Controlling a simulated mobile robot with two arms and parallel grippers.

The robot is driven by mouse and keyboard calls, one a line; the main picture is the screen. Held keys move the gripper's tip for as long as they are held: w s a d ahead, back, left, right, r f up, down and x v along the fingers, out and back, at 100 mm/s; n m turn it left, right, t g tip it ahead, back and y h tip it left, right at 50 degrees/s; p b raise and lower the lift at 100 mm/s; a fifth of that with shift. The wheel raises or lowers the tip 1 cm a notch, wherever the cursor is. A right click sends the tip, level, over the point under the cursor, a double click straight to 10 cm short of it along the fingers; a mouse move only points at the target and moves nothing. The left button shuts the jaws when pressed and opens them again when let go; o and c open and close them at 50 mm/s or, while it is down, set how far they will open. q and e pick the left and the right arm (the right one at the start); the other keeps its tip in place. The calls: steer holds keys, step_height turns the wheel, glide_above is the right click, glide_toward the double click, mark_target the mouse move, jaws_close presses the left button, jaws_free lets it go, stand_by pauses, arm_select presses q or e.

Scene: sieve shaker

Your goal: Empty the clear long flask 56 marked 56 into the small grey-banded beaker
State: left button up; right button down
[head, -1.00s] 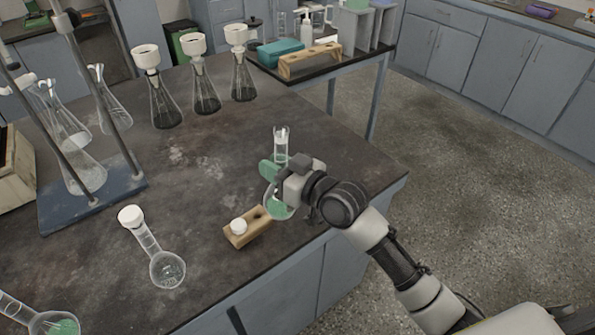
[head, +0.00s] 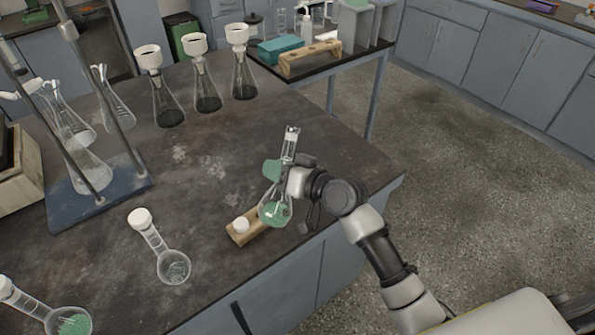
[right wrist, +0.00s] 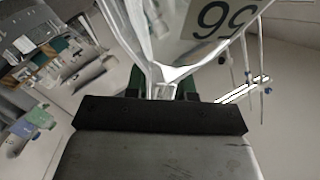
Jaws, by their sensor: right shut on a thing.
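My right gripper (head: 276,178) is shut on the long-necked flask 56 (head: 275,211), a clear round-bottomed flask with green contents. The flask is tilted slightly, with its neck (head: 289,146) leaning right at the top and its bulb in front of the wooden block. In the right wrist view, the label 56 (right wrist: 225,16) shows large and upside down on the glass close above the gripper. I cannot make out the small grey-banded beaker in these frames. My left gripper is not in view.
A wooden block (head: 239,240) holding a white stopper (head: 241,225) sits at the bench's front edge. Funnel-topped conical flasks (head: 206,97) and a metal stand (head: 110,195) are farther back. The bench middle is clear.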

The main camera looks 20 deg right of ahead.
mark_target(274, 190)
steer(key=shift+s+a+f+m+g+p, duration=0.1)
steer(key=shift+s+f+m+g, duration=0.05)
steer(key=shift+f+m, duration=0.4)
steer(key=shift+s+a+f+m+g+p, duration=0.1)
steer(key=shift+a+f+m+g+p, duration=0.1)
steer(key=shift+f+m, duration=0.35)
steer(key=shift+s+a+f+m+g+p, duration=0.15)
steer(key=shift+f+m, duration=0.25)
steer(key=shift+f, duration=0.35)
steer(key=shift+s+a+f+m+g+y+p, duration=0.15)
steer(key=shift+s+f+m+g+y+p, duration=0.1)
steer(key=shift+f+m, duration=0.45)
steer(key=shift+s+a+f+m+g+y+p, duration=0.15)
steer(key=shift+f+m+g+p, duration=0.1)
steer(key=shift+f+m, duration=0.4)
steer(key=shift+r+m+g+p, duration=0.4)
steer(key=shift+m+p, duration=0.25)
steer(key=shift+p, duration=0.4)
steer(key=shift+f+m+y+p, duration=0.15)
steer(key=shift+m+y+p, duration=0.15)
steer(key=shift+m+p, duration=0.4)
steer(key=shift+d+r+m+g+p, duration=0.1)
steer(key=shift+r+m+g+p, duration=0.4)
steer(key=shift+p, duration=0.6)
stand_by(1.9)
